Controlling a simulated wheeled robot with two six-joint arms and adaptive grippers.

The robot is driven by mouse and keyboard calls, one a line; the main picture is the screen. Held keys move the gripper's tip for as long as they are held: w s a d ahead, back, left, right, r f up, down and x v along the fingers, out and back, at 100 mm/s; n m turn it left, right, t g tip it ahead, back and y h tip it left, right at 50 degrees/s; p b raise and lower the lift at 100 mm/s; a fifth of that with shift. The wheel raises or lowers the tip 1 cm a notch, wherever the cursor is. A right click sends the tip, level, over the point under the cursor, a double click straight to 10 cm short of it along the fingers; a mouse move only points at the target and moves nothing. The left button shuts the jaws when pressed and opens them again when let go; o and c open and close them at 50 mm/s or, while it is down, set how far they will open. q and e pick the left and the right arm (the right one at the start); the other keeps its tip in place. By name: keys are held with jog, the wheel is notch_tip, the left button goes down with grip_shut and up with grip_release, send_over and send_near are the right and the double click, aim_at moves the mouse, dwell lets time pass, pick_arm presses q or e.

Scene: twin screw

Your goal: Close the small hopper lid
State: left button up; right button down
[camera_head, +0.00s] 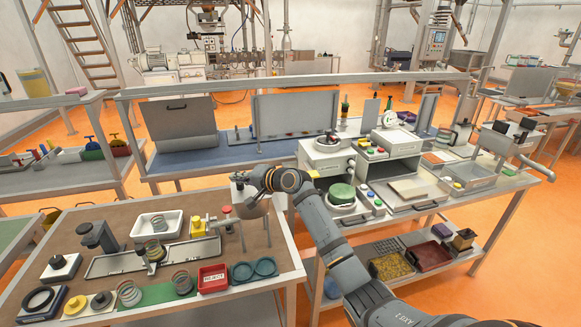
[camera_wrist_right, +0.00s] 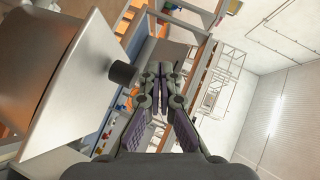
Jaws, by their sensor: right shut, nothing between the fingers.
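The small hopper (camera_head: 250,203) is a grey metal vessel at the right end of the brown-topped bench, partly hidden behind my right gripper. In the right wrist view a smooth grey metal plate (camera_wrist_right: 78,85), which looks like the lid, fills the left side. A black knob (camera_wrist_right: 122,73) sticks out from it. My right gripper (camera_head: 243,178) is at the hopper's top. In the right wrist view its fingers (camera_wrist_right: 161,70) are shut with nothing between them, just right of the knob, apart from it in the picture. I cannot tell the lid's exact angle. My left gripper is not in view.
The brown bench (camera_head: 95,224) holds springs, a white tray (camera_head: 157,224), a red box (camera_head: 212,278) and green rings. An orange floor gap lies between the benches.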

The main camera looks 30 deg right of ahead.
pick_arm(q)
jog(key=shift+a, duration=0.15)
pick_arm(e)
jog(key=shift+f, duration=0.1)
pick_arm(q)
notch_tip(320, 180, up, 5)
jog(key=p, duration=0.5)
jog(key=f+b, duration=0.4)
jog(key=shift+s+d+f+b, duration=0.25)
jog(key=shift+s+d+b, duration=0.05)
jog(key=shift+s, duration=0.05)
pick_arm(e)
jog(key=s+a+r, duration=0.1)
jog(key=s+r, duration=0.5)
jog(key=r, duration=0.5)
jog(key=shift+s+a, duration=0.4)
